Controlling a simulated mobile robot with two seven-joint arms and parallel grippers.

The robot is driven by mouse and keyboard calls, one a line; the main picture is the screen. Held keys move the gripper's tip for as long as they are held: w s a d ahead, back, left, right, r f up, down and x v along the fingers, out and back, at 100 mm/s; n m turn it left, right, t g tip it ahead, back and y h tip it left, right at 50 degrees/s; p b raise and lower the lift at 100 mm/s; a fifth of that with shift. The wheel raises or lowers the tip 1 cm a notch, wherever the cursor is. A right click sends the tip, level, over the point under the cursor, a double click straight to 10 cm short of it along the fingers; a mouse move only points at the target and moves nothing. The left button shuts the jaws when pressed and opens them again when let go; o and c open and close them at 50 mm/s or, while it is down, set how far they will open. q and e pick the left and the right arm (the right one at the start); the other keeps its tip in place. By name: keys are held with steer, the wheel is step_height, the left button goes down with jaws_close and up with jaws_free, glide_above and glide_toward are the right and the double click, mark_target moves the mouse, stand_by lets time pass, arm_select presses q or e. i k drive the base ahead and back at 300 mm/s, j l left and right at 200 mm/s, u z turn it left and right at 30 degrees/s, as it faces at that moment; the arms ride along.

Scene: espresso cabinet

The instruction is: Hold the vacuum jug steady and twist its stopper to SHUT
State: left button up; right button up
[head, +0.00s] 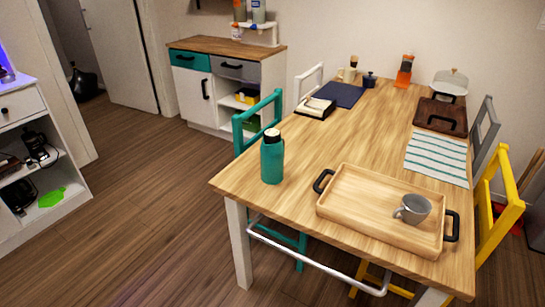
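The vacuum jug (272,161) is teal and stands upright on the near left part of the wooden table. The jug is too small in view to read any mark on the stopper. Neither of my grippers shows in the head view, and nothing touches the jug.
A wooden tray (360,217) with black handles holds a grey mug (412,208) to the jug's right. A striped cloth (437,158) lies behind it. A teal chair (258,122) and a yellow chair (498,205) flank the table (318,150). Open floor (150,190) lies left.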

mark_target(271, 135)
steer(key=i+j+z, duration=0.1)
steer(key=z, duration=0.4)
steer(key=j+z, duration=0.25)
steer(key=z, duration=0.2)
steer(key=i+j+z, duration=0.1)
steer(key=j+z, duration=0.35)
steer(key=j, duration=0.35)
steer(key=j+z, duration=0.1)
steer(key=j, duration=0.7)
steer(key=j+z, duration=0.15)
steer(key=j, duration=0.65)
steer(key=k, duration=0.05)
